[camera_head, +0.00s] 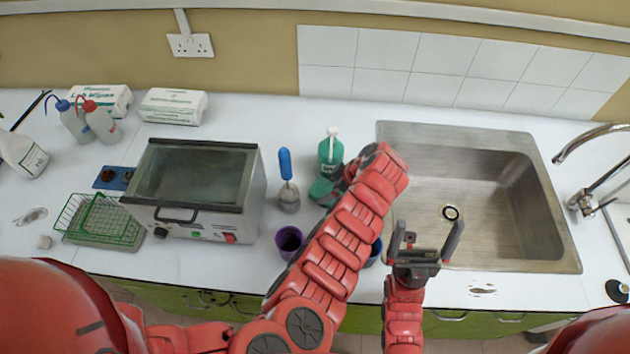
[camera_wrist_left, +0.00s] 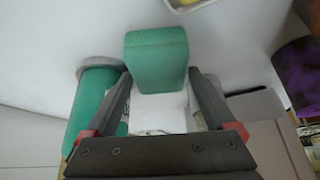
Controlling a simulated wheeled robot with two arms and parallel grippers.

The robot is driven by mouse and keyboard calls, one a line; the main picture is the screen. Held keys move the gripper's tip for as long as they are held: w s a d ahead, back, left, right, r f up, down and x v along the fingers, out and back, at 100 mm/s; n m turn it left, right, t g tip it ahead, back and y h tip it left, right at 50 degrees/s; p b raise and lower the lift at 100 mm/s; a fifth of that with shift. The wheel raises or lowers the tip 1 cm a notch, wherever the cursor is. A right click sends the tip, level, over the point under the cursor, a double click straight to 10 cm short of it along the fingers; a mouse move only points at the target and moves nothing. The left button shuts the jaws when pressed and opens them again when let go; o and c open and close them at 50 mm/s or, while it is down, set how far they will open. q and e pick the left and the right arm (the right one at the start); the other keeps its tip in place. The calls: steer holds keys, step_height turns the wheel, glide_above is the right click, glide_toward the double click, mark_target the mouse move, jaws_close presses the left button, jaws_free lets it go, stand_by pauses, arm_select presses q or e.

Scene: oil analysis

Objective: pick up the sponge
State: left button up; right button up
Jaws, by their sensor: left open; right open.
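The green sponge (camera_head: 321,191) lies on the white counter left of the sink, just in front of the green soap bottle (camera_head: 331,152), partly hidden by my left arm. In the left wrist view the sponge (camera_wrist_left: 156,58) shows as a green block between the fingertips of my left gripper (camera_wrist_left: 160,76). The fingers are open on either side of it; I cannot tell whether they touch it. In the head view the left gripper is mostly hidden by its own arm. My right gripper (camera_head: 424,247) is open and empty, near the sink's front left corner.
A blue-handled brush (camera_head: 286,178) and a purple cup (camera_head: 289,241) stand left of my left arm. A metal bath (camera_head: 200,185) is further left. The sink (camera_head: 548,235) is at the right. Wash bottles (camera_head: 100,122) stand at the far left.

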arm_select(q)
steer(key=shift+w+a+f, duration=0.15)
steer(key=shift+a+f, duration=0.15)
steer(key=shift+f, duration=0.2)
steer(key=shift+s+d+r, duration=0.15)
steer(key=shift+s+d, duration=0.1)
steer(key=shift+d, duration=0.15)
steer(key=shift+w+a, duration=0.1)
steer(key=shift+a, duration=0.05)
steer(key=c, duration=1.1)
